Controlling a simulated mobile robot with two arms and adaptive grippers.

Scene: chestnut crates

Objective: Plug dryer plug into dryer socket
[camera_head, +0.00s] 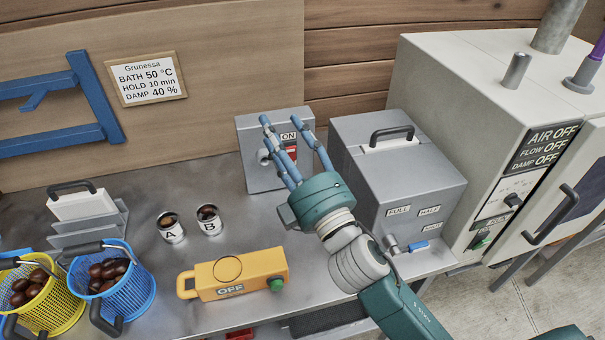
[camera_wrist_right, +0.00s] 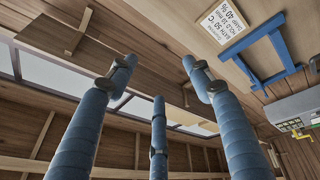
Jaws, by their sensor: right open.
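A grey box (camera_head: 250,128) with an ON label and a red switch (camera_head: 291,151) stands at the back of the steel bench. A round fitting (camera_head: 263,156) shows on its front, partly behind my fingers; I cannot tell whether it is the dryer socket. My right gripper (camera_head: 286,124) is in front of this box, its three blue fingers spread and pointing up. The right wrist view shows the fingers (camera_wrist_right: 158,76) apart with nothing between them. The dryer cabinet (camera_head: 450,110) stands at the right. I cannot make out the dryer plug. My left gripper is not in view.
A grey FULL/HALF box (camera_head: 391,185) stands right of my gripper. A yellow OFF box (camera_head: 240,275), cups A (camera_head: 172,230) and B (camera_head: 209,220), and blue (camera_head: 135,285) and yellow (camera_head: 45,315) chestnut baskets are on the bench. A blue frame (camera_head: 95,97) is on the wall.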

